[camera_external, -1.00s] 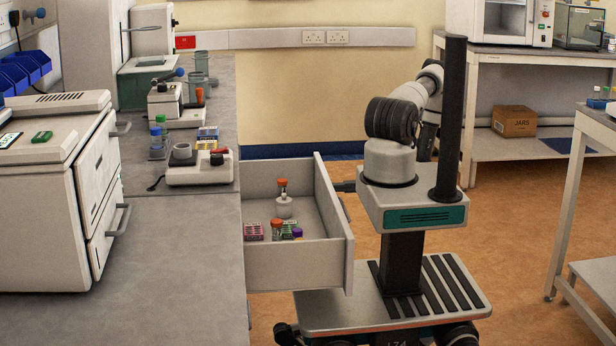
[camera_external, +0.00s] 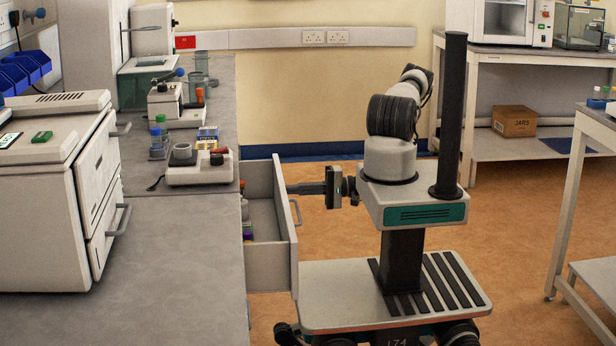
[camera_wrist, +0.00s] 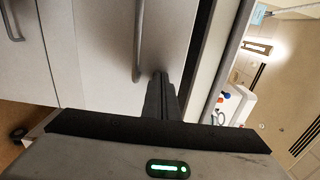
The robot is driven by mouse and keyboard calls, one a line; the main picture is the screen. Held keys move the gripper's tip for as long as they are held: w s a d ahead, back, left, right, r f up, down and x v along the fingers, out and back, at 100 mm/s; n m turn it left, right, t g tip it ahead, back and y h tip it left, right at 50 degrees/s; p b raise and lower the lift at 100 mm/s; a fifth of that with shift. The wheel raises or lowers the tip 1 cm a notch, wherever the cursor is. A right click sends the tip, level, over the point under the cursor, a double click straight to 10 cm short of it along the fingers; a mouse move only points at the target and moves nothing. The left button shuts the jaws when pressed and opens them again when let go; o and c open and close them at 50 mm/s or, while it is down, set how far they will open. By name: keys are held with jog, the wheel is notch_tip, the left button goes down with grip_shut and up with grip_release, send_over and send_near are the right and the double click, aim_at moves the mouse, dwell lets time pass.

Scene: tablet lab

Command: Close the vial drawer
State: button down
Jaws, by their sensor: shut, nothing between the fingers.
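The vial drawer (camera_external: 267,266) is a grey drawer under the left bench, part way out. Its front panel (camera_external: 285,215) carries a bar handle (camera_external: 297,212), which also shows in the wrist view (camera_wrist: 139,45). Vials (camera_external: 246,212) stand inside, mostly hidden by the drawer wall and bench edge. My gripper (camera_external: 292,188) is shut and empty. Its fingertips are at the outer face of the drawer front, near the handle. In the wrist view the closed fingers (camera_wrist: 160,85) point at the panel beside the handle; whether they touch it is hard to tell.
The grey bench (camera_external: 160,250) holds a large white instrument (camera_external: 50,190) and a small balance-like device (camera_external: 198,170) near the drawer. Another bench (camera_external: 588,130) stands at the right.

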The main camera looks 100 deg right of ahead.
jog(key=w+p, duration=0.3)
jog(key=w, duration=1.4)
jog(key=shift+r, duration=0.15)
jog(key=s+p, duration=0.2)
jog(key=s, duration=1.2)
jog(key=shift+s, duration=0.35)
